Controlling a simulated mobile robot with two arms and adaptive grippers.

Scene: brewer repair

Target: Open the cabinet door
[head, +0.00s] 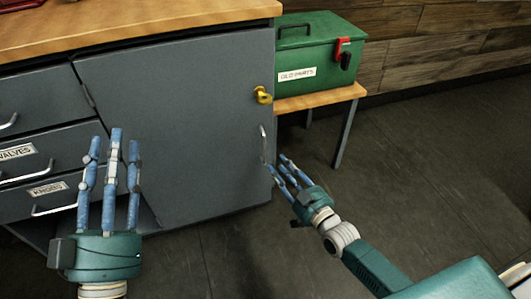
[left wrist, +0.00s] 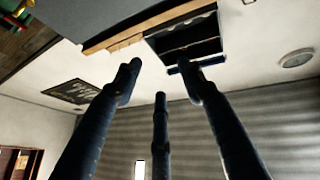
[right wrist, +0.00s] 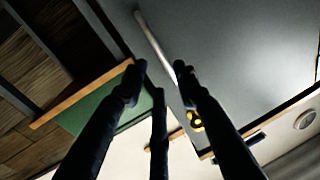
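The grey cabinet door (head: 180,125) looks closed, with a hinge at its left edge. Its thin metal handle (head: 263,143) is near the right edge, and a yellow lock piece (head: 262,95) sits above it. My right gripper (head: 281,166) is open and empty, with its fingers just right of and below the handle. In the right wrist view the handle (right wrist: 152,40) lies beyond the fingertips, and the yellow piece (right wrist: 195,121) shows behind a finger. I cannot tell whether any finger touches the handle. My left gripper (head: 115,145) is open and empty in front of the drawers and door's left part.
Labelled drawers (head: 30,150) with metal handles are left of the door. A wooden top (head: 130,20) covers the cabinet. A green box (head: 308,55) labelled "OLD PARTS" stands on a small wooden table (head: 320,98) at right. The floor (head: 430,150) at right is clear.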

